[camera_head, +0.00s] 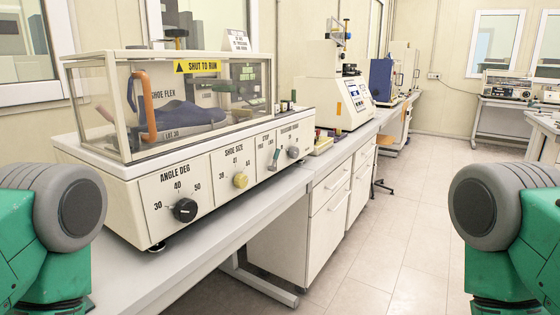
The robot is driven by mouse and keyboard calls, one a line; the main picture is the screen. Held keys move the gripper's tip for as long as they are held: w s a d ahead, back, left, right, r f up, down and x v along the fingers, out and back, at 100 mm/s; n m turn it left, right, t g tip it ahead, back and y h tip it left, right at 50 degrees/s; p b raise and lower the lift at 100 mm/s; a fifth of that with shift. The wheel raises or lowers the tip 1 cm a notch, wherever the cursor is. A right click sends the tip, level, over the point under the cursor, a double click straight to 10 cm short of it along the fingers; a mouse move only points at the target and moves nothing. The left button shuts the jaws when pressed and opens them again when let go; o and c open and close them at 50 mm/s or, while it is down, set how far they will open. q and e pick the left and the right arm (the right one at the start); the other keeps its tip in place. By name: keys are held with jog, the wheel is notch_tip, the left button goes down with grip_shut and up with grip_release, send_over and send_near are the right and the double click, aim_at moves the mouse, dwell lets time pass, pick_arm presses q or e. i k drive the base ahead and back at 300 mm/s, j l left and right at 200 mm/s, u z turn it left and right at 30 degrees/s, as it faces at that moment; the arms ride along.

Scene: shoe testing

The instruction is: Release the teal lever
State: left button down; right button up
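A small grey-teal lever (275,159) stands out from the front panel of the shoe flex machine (130,205), under a label that seems to read STOP. It is tilted slightly. It is small in the view, and I cannot tell its exact setting. Neither of my grippers is in view. Only green and grey links of my arms show at the lower left and lower right edges, well apart from the lever.
A clear cover (190,95) with an orange handle (147,105) is shut over a blue shoe. The floor (400,240) at right is free.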

aim_at(272, 168)
jog(key=u, duration=0.35)
jog(key=i+l+u, duration=0.4)
jog(key=l, duration=0.2)
jog(key=l+u, duration=0.2)
jog(key=l, duration=0.15)
jog(key=i+l+u, duration=0.1)
jog(key=l+u, duration=0.15)
jog(key=i+l, duration=0.1)
jog(key=l, duration=0.5)
jog(key=i+l, duration=0.15)
jog(key=l, duration=0.4)
jog(key=i+l+u, duration=0.1)
jog(key=l, duration=0.5)
jog(key=i+l, duration=0.1)
jog(key=l, duration=0.5)
jog(key=i+l, duration=0.1)
jog(key=l, duration=0.5)
jog(key=u, duration=0.05)
